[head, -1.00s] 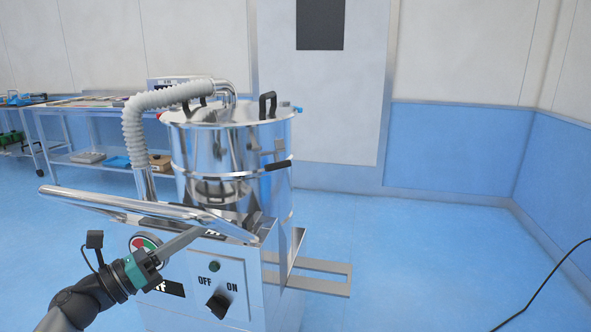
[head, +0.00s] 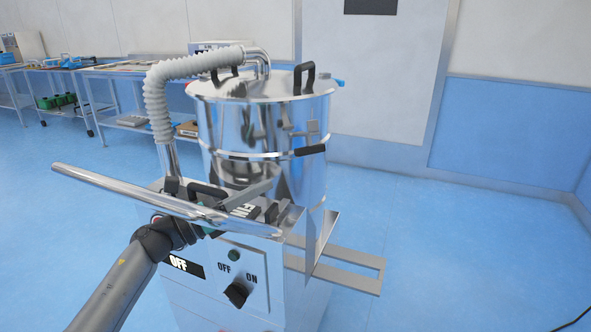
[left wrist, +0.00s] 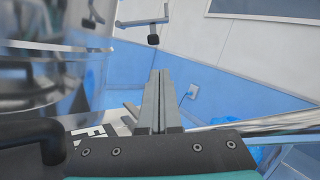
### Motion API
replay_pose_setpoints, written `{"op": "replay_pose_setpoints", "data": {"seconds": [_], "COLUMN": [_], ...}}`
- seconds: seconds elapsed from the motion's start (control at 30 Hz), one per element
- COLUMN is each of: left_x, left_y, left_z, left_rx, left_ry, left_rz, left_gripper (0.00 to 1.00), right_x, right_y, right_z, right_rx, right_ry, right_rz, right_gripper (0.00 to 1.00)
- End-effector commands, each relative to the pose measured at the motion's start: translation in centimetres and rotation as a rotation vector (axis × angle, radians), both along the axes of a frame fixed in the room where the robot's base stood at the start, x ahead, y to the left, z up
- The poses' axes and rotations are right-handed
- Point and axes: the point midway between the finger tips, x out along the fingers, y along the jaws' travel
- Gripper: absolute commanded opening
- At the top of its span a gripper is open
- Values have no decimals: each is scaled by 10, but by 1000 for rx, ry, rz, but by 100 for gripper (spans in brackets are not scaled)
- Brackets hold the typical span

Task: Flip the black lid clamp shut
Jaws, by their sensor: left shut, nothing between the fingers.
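The black lid clamp (head: 310,150) is a short black grip on the metal band around the shiny steel drum (head: 225,120), at its front right below the lid. It lies nearly level; I cannot tell whether it is latched. My left gripper (head: 268,186) is shut and empty, in front of the drum's lower part, below and left of the clamp and apart from it. In the left wrist view its grey fingers (left wrist: 160,85) lie together, with the drum (left wrist: 45,85) to their left. My right gripper is not in view.
A steel bar (head: 150,195) crosses the front of the machine, near my left arm. A grey ribbed hose (head: 157,95) rises left of the drum. A switch panel (head: 240,275) faces front. A flat metal bracket (head: 345,275) sticks out right. Floor on the right is clear.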

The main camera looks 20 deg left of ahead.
Motion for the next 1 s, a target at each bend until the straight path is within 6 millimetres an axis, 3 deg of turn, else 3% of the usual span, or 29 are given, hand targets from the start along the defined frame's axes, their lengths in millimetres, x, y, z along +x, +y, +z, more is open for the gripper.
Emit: {"op": "replay_pose_setpoints", "data": {"seconds": [0.17, 0.6, 1.0], "left_x": [11, 62, 75], "left_y": [-9, -50, -61], "left_z": [4, 19, 23], "left_rx": [-1, -1, 0], "left_ry": [-2, -2, 0], "left_rz": [-2, -1, 0], "left_gripper": [0, 0, 0], "right_x": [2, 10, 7], "right_y": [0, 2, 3], "right_z": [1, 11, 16], "right_rx": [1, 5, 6], "right_ry": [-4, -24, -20], "right_rz": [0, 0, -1], "right_gripper": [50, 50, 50]}}
